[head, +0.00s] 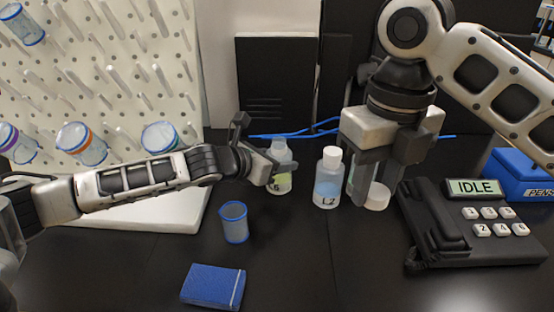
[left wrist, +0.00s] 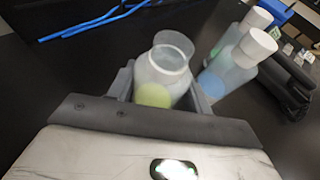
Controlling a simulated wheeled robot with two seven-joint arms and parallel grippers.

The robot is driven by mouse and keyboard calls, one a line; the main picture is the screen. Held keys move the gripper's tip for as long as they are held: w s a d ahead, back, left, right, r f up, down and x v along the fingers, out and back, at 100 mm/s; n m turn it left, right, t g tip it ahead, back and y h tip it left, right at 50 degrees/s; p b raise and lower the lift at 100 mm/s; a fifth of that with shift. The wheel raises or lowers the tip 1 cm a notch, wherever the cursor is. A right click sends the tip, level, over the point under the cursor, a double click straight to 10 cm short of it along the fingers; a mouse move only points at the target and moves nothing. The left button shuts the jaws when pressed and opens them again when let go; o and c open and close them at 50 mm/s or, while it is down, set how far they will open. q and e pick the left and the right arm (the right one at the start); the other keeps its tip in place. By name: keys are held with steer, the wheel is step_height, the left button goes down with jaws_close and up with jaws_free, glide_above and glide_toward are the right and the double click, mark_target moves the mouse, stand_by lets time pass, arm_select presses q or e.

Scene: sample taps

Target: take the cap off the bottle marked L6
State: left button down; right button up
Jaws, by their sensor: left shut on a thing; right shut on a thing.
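A translucent bottle with a yellow-green lower part (head: 282,180) stands upright in my left gripper (head: 270,172), which is shut on it. Its marking is partly covered by a finger and I cannot read it fully. In the left wrist view the same bottle (left wrist: 165,70) has an open, bare neck. My right gripper (head: 378,178) points down, to the right of the bottles, shut on a white cap (head: 377,197) low between its fingertips. The cap is apart from the open bottle.
A capped bottle marked L2 (head: 327,180) stands between the grippers, with another bottle (head: 350,178) partly hidden behind my right gripper. A blue-rimmed cup (head: 234,222), a blue box (head: 212,286), a keypad device reading IDLE (head: 470,220) and a pegboard (head: 110,70) surround them.

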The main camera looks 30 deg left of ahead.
arm_select(q)
steer(key=shift+f, duration=0.1)
steer(key=c, duration=0.6)
jaws_free()
